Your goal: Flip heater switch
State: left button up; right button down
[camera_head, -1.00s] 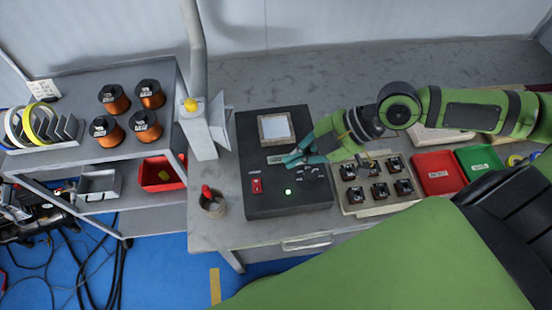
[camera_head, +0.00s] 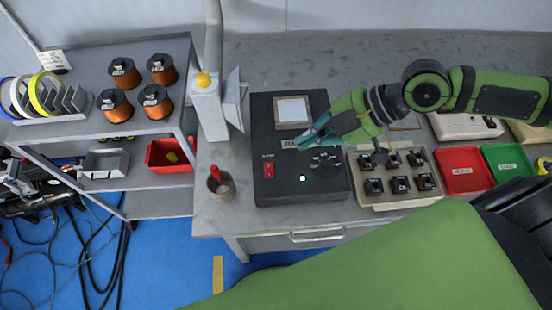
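A black control box (camera_head: 258,115) stands on the bench. A red rocker switch (camera_head: 268,171) with a small label above it sits at the box's left front; I cannot read whether it says heater, or which way the switch is set. My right gripper (camera_head: 302,142) has teal fingers and reaches in from the right. It hovers over the box beside a small display (camera_head: 289,143), above and to the right of the switch, apart from it. Its fingers overlap, so their opening is unclear. My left gripper is not in view.
A green light (camera_head: 303,178) glows at the box front, near dark knobs (camera_head: 325,160). A cup with a red-handled tool (camera_head: 220,187) and a grey post with a yellow knob (camera_head: 208,105) stand left. A tray of small parts (camera_head: 372,203) sits right of the box.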

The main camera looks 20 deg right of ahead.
jog(key=a+f, duration=0.1)
jog(key=p, duration=0.1)
send_over(265, 167)
jog(key=s+d, duration=0.2)
notch_tip(265, 167, down, 5)
jog(key=shift+w+a+r, duration=0.1)
jog(key=shift+w, duration=0.05)
notch_tip(265, 167, down, 3)
jog(key=shift+w+r+p, duration=0.1)
jog(key=shift+w+p, duration=0.05)
jog(key=shift+p, duration=0.25)
jog(key=shift+d+f, duration=0.25)
jog(key=shift+f, duration=0.45)
jog(key=shift+w, duration=0.1)
jog(key=shift+w+d+f, duration=0.1)
jog(key=shift+w+f, duration=0.15)
jog(key=shift+f, duration=0.25)
jog(key=shift+s+r, duration=0.1)
